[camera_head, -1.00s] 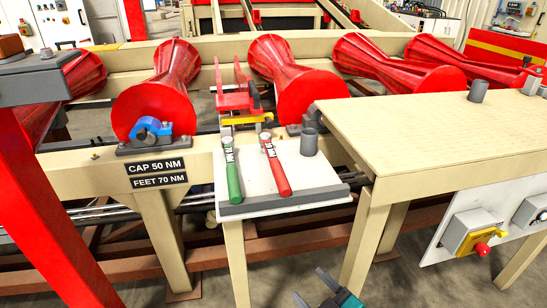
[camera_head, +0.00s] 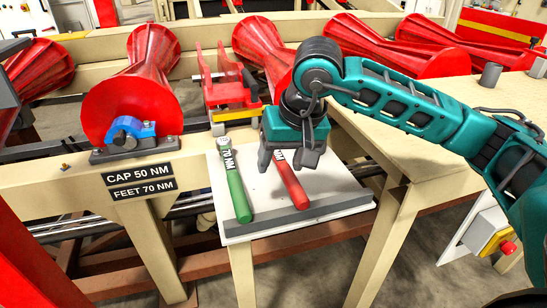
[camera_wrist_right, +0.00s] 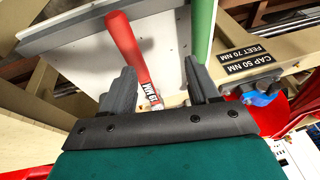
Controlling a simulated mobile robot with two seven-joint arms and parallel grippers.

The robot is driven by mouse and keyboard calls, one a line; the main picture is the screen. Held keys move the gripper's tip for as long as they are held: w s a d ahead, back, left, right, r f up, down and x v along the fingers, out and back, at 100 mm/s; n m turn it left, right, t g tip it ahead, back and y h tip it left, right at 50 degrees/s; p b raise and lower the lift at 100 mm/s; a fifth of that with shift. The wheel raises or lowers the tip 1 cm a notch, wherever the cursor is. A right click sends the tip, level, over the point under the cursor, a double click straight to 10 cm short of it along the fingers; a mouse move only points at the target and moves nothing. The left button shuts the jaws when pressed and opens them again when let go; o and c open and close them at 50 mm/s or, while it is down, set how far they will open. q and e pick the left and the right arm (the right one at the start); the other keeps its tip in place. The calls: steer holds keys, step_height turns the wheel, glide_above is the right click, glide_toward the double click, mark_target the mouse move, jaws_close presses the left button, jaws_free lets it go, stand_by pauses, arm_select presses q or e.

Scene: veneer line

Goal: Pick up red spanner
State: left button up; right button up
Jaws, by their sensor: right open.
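In the right wrist view the red spanner (camera_wrist_right: 123,40) runs between the two open fingers (camera_wrist_right: 160,88), nearer the left one, and nothing is gripped. Whether the fingers are at its height is hard to tell. A green spanner (camera_head: 236,190), also marked 70 NM, lies to its left. My left gripper is not in view.
A raised grey strip (camera_head: 300,216) runs along the shelf's front edge. Large red rollers (camera_head: 126,100) stand behind, with a red and yellow clamp (camera_head: 228,92) between two. A beige table (camera_head: 405,122) lies to the right under my right arm.

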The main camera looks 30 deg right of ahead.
mark_target(287, 169)
steer(key=d, duration=0.1)
steer(key=d+h, duration=0.1)
steer(key=w+d+r, duration=0.1)
steer(key=shift+w+d+r+h, duration=0.1)
steer(key=shift+d+h, duration=0.05)
steer(key=shift+h, duration=0.15)
steer(key=shift+n, duration=0.3)
steer(key=x, duration=0.5)
steer(key=shift+w+d+f, duration=0.1)
steer(key=shift+w+f, duration=0.15)
steer(key=shift+f, duration=0.05)
steer(key=x, duration=0.6)
steer(key=shift+w+d+b, duration=0.3)
steer(key=shift+w, duration=0.1)
jaws_close()
steer(key=shift+t, duration=0.3)
